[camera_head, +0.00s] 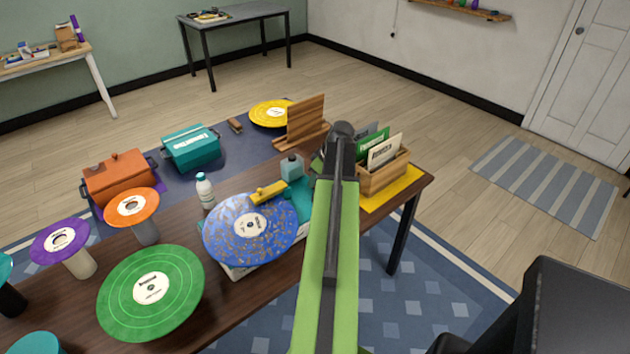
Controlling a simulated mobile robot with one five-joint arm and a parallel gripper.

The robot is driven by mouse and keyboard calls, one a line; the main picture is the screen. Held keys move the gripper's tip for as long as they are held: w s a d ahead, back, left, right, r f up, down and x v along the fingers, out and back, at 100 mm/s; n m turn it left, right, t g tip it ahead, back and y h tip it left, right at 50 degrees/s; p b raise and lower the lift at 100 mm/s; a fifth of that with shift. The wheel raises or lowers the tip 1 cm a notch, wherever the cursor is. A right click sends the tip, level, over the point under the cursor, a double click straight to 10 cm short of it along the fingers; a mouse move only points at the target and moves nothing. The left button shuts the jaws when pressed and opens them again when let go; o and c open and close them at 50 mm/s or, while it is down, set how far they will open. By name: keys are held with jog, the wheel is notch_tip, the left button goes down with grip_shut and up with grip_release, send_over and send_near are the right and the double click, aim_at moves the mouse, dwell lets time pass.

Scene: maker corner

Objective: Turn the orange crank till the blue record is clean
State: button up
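The blue record (250,229) lies flat on a pale-based machine with teal parts (301,196), near the middle of the brown table. Brown specks are scattered over its blue surface, and it has a white label. A yellow bar (269,192) reaches over its far edge. I cannot make out an orange crank; my green arm covers the area just right of the record. My arm rises from the bottom to a dark joint at the top. My gripper is not visible, and nothing shows whether it touches anything.
A green record (151,288), an orange record (132,206) and a purple record (60,241) stand left. A white bottle (205,191) is behind the blue record. A wooden crate of sleeves (384,178) stands right of my arm. Orange (119,179) and teal (190,148) boxes sit farther back.

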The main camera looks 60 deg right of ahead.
grip_shut()
